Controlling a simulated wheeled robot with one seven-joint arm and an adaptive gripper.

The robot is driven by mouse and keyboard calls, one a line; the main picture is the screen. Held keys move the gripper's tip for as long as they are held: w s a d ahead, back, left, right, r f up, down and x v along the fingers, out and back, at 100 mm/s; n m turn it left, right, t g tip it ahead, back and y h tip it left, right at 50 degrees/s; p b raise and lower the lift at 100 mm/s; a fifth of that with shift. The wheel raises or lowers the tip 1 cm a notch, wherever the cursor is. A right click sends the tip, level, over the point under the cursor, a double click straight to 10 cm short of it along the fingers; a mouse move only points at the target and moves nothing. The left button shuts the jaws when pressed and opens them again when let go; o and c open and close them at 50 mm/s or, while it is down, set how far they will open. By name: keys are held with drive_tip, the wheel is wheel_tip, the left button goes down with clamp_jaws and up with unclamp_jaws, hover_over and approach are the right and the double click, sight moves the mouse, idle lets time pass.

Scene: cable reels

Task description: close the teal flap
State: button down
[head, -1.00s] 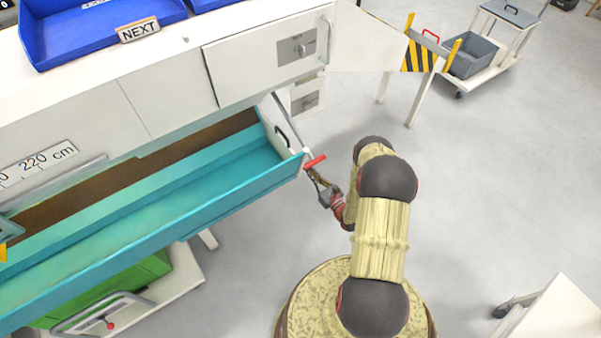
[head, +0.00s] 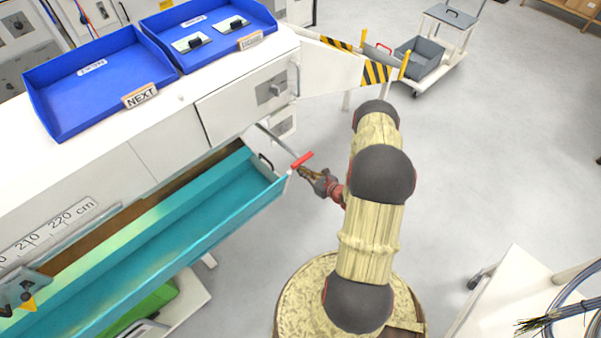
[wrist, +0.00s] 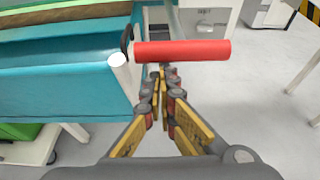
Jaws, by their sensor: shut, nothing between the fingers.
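The teal flap (head: 170,235) hangs open as a long trough along the front of the white bench. It also shows in the wrist view (wrist: 60,90). A red bar handle (head: 302,160) sits at its right end, on a white post. In the wrist view the red handle (wrist: 182,51) lies crosswise just beyond my fingertips. My gripper (head: 303,171) is shut and empty, close beside the handle on its near side. In the wrist view the fingertips (wrist: 163,75) appear just below the bar; I cannot tell whether they touch it.
Blue trays (head: 95,80) stand on the bench top. A white door (head: 335,66) stands open at the bench's right end, near a striped barrier (head: 376,72). A green bin (head: 140,310) sits under the flap. A white table (head: 510,300) is at lower right. The floor right of my arm is clear.

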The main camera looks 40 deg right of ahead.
sight(299, 163)
wheel_tip(299, 163, up, 10)
drive_tip(key=w+g+p, duration=0.1)
drive_tip(key=p, duration=0.4)
drive_tip(key=shift+w+f, duration=0.15)
drive_tip(key=shift+f, duration=0.1)
drive_tip(key=shift+w+d+r, duration=0.15)
drive_tip(key=shift+d+r, duration=0.05)
drive_tip(key=shift+d, duration=0.1)
drive_tip(key=shift+f, duration=0.1)
drive_tip(key=f+b, duration=0.1)
drive_tip(key=s+f+b, duration=0.1)
drive_tip(key=f+b, duration=0.1)
drive_tip(key=s+f+b, duration=0.1)
drive_tip(key=shift+a+f, duration=0.2)
drive_tip(key=shift+f, duration=0.2)
drive_tip(key=r+v, duration=0.1)
drive_tip(key=v, duration=0.8)
drive_tip(key=shift+a+p, duration=0.15)
drive_tip(key=shift+p, duration=0.25)
